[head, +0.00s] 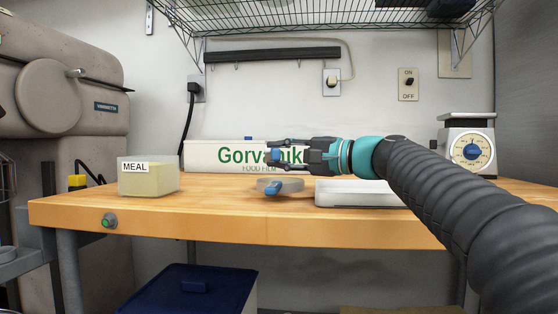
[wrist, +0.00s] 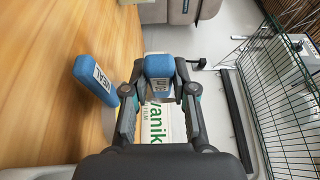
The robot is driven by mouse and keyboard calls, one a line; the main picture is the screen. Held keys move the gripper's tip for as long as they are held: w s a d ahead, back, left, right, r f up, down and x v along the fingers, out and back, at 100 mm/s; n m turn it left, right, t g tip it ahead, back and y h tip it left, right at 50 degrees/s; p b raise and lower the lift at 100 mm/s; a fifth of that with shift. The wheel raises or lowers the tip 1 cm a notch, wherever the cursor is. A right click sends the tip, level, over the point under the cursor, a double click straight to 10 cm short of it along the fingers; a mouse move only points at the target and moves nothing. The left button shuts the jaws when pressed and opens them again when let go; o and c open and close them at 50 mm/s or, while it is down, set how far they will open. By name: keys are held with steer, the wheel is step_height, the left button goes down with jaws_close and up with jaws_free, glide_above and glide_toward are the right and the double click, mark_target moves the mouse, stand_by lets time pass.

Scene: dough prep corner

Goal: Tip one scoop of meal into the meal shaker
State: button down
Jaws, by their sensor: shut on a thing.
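The clear meal bin (head: 152,181), labelled MEAL, stands at the left of the table with pale yellow meal in it. My gripper (head: 278,155) is level above the middle of the table, pointing left, and is shut on a blue handle that looks like the scoop's. In the wrist view this blue handle (wrist: 158,66) is between the fingers, its label partly hidden; I cannot see a bowl or its contents.
A white tray (head: 352,199) lies right of the round grey thing. A scale (head: 468,145) is at the back right. A wire shelf (head: 320,17) hangs above. Bare table lies between bin and round thing.

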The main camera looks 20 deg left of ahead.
steer(key=shift+d+f, duration=0.1)
steer(key=shift+w+d+m+y, duration=0.1)
steer(key=shift+m+y, duration=0.4)
steer(key=shift+y, duration=0.2)
step_height(320, 180, up, 2)
steer(key=n+h+p, duration=0.1)
steer(key=h+p, duration=0.1)
steer(key=p, duration=0.3)
steer(key=n+h+p, duration=0.1)
steer(key=h+p, duration=0.1)
steer(key=p, duration=0.3)
steer(key=shift+n, duration=0.3)
